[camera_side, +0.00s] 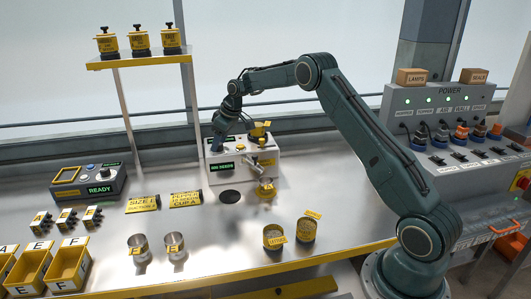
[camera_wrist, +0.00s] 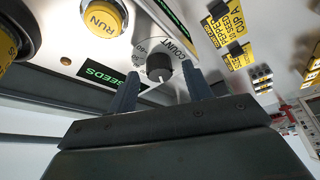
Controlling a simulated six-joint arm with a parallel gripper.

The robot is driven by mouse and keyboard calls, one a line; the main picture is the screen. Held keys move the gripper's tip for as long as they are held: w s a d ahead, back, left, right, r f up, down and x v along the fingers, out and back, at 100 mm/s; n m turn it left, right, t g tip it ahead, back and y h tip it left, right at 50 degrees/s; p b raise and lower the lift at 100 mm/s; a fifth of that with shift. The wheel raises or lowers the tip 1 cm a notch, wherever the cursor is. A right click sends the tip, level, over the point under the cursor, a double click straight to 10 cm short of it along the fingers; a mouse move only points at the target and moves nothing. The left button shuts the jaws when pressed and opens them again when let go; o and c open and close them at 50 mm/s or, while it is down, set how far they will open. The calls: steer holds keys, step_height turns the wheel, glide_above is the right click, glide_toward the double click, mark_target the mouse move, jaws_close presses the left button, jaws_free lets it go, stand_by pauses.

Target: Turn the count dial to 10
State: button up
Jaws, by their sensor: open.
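The count dial (camera_wrist: 158,66) is a dark round knob on a pale disc marked COUNT, on the white face of the seeder (camera_side: 277,157). My gripper (camera_wrist: 160,76) is open, with one finger to each side of the knob in the wrist view. I cannot tell whether either finger touches it. In the side view my gripper (camera_side: 217,146) is at the left part of the seeder and hides the dial.
A yellow RUN button (camera_wrist: 102,17) and a green-lettered SEEDS display (camera_wrist: 104,76) sit near the dial. A READY box (camera_side: 98,188) stands left of the seeder. Metal cups (camera_side: 137,246) and seed jars (camera_side: 274,237) stand in front. A shelf (camera_side: 140,60) holds yellow containers behind.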

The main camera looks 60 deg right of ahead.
steer(key=v, duration=1.3)
steer(key=shift+s+r, duration=0.15)
steer(key=s+a+r+m, duration=0.1)
steer(key=s+a+r, duration=0.4)
steer(key=s+a, duration=0.3)
steer(key=s+a+r, duration=0.6)
steer(key=s+a, duration=0.1)
steer(key=s, duration=0.2)
steer(key=s+a+f+m, duration=0.1)
steer(key=s+a+f, duration=0.1)
steer(key=s, duration=1)
steer(key=s+a+f+m+t+h, duration=0.1)
steer(key=s+a+f, duration=0.2)
steer(key=s, duration=0.8)
step_height(320, 180, down, 2)
steer(key=shift+s+a+f, duration=0.1)
steer(key=shift+s+a, duration=0.1)
steer(key=shift+s, duration=0.15)
